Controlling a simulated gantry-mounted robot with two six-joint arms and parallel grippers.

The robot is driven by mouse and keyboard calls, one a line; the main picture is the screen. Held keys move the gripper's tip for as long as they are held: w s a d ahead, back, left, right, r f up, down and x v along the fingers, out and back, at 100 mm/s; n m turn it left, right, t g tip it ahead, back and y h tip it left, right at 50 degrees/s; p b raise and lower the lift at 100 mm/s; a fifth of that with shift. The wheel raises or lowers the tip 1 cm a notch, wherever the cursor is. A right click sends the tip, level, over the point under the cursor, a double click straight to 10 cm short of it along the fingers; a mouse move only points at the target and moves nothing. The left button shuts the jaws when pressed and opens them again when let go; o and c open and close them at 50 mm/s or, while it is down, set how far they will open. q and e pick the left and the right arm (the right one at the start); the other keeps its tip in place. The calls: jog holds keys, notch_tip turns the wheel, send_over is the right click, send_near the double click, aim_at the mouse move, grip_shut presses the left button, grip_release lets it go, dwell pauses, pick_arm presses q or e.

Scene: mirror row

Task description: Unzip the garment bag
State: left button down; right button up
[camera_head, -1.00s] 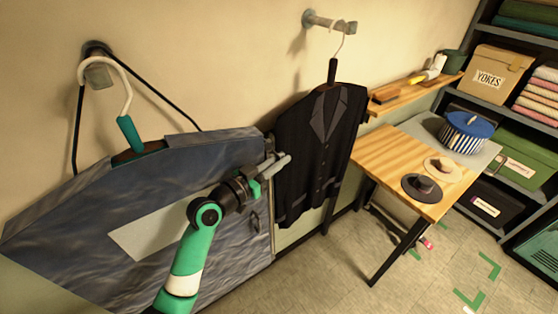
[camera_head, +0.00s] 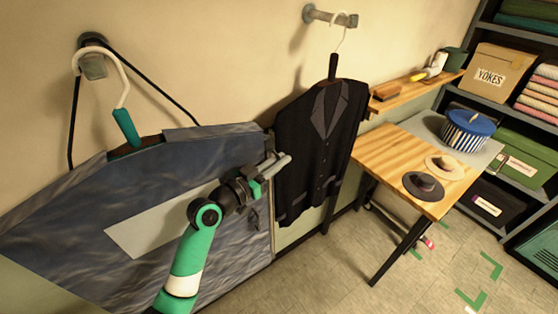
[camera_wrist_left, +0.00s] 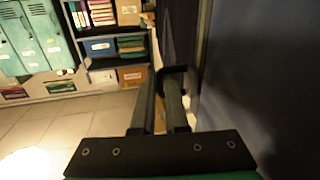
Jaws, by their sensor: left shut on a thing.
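The blue-grey garment bag (camera_head: 75,205) hangs at the left on a pale hanger with a teal neck (camera_head: 126,128). It has a light rectangular panel on its front. A narrow strip runs down its right edge; I cannot make out zipper teeth. My left gripper (camera_head: 279,163) is at the upper part of that edge. In the left wrist view, the gripper (camera_wrist_left: 160,108) is shut on a dark loop-shaped pull (camera_wrist_left: 172,72) at its fingertips, beside the dark bag side (camera_wrist_left: 265,80). My right gripper is not in view.
A dark jacket (camera_head: 308,150) hangs just right of the bag. A wooden table (camera_head: 385,157) with two small hats and a striped round box stands further right. Shelves (camera_head: 530,110) with boxes and cloth are at the far right. The floor before the table is mostly clear.

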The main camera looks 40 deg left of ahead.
pick_arm(q)
notch_tip(320, 180, down, 13)
jog(key=b, duration=1)
jog(key=shift+b, duration=0.3)
jog(key=c, duration=1.2)
grip_release()
jog(key=shift+c, duration=0.2)
jog(key=shift+s, duration=0.1)
jog(key=s, duration=1.1)
jog(key=shift+s, duration=0.25)
